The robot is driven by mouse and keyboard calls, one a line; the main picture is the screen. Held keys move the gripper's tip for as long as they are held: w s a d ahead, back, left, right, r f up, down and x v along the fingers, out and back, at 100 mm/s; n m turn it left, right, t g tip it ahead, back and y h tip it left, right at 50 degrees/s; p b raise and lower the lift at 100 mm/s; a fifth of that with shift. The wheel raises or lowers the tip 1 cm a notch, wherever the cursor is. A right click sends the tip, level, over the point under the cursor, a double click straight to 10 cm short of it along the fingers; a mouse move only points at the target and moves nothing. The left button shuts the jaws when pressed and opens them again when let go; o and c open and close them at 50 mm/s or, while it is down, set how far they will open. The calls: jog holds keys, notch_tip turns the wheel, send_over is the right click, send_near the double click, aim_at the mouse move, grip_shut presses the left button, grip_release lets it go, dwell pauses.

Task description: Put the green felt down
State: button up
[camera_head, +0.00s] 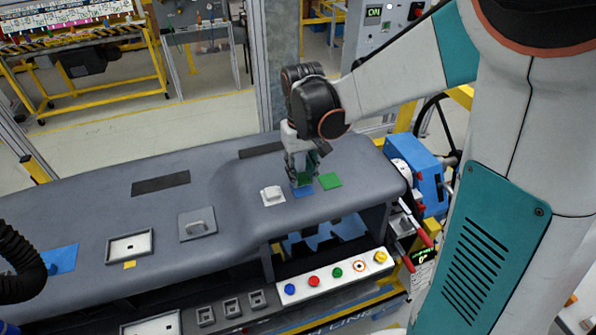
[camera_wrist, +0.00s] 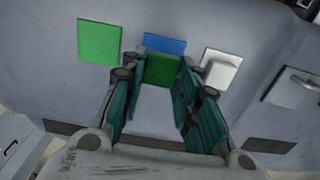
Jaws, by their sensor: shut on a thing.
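A dark green felt piece (camera_head: 304,178) is held between the fingertips of my gripper (camera_head: 302,175), low over the grey dashboard (camera_head: 90,215). In the wrist view the felt (camera_wrist: 162,70) sits between the two teal fingers and covers part of a blue square (camera_wrist: 165,44). Whether the felt touches the surface is not clear. The blue square also shows just below the fingertips in the head view (camera_head: 303,191). A brighter green square (camera_head: 330,181) lies flat on the dashboard to the right of the gripper; in the wrist view it is at the upper left (camera_wrist: 100,41).
A white plate with a raised block (camera_head: 272,196) lies left of the blue square. A grey plate with a handle (camera_head: 197,224) is further left. A white button panel (camera_head: 335,276) runs along the front. A blue machine (camera_head: 420,167) stands at the right end.

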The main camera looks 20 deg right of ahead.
jog(key=shift+f, duration=1.2)
jog(key=shift+f, duration=0.2)
jog(key=o, duration=0.7)
jog(key=shift+r, duration=0.1)
jog(key=shift+r, duration=0.1)
